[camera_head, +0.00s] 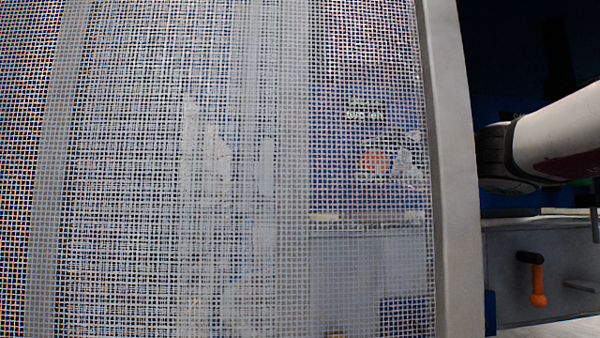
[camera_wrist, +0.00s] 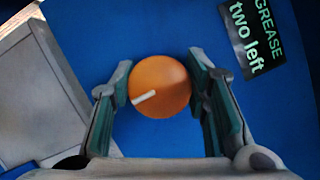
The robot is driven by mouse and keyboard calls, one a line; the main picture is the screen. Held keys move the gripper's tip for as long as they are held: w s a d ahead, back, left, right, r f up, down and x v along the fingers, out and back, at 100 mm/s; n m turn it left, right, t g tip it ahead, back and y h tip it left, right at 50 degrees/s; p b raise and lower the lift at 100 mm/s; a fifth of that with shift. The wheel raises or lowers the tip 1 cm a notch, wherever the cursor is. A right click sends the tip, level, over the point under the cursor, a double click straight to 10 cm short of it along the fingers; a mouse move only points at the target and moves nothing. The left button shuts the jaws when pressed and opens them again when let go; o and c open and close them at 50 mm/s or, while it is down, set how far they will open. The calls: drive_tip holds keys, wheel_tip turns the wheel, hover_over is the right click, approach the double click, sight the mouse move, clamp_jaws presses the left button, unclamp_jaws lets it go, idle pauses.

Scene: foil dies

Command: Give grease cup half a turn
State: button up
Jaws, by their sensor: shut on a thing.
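The grease cup (camera_wrist: 165,79) is a round orange cap with a white mark pointing to its left and slightly down in the wrist view. It sits on a blue panel (camera_wrist: 155,30). A black label (camera_wrist: 250,38) beside it reads "GREASE two left". My gripper (camera_wrist: 160,88) is shut on the cup, one finger on each side. In the head view the orange cup (camera_head: 374,162) shows dimly through a mesh screen, and my gripper there is mostly obscured by the mesh.
The mesh guard (camera_head: 150,200) with a grey frame edge (camera_head: 455,180) fills most of the head view. An orange-handled crank (camera_head: 538,285) is on a grey surface at the lower right. A grey panel (camera_wrist: 45,100) stands left of the cup in the wrist view.

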drive_tip(key=shift+f, duration=0.2)
drive_tip(key=o, duration=1.1)
drive_tip(key=shift+o, duration=0.2)
drive_tip(key=shift+r, duration=0.1)
drive_tip(key=v, duration=1.2)
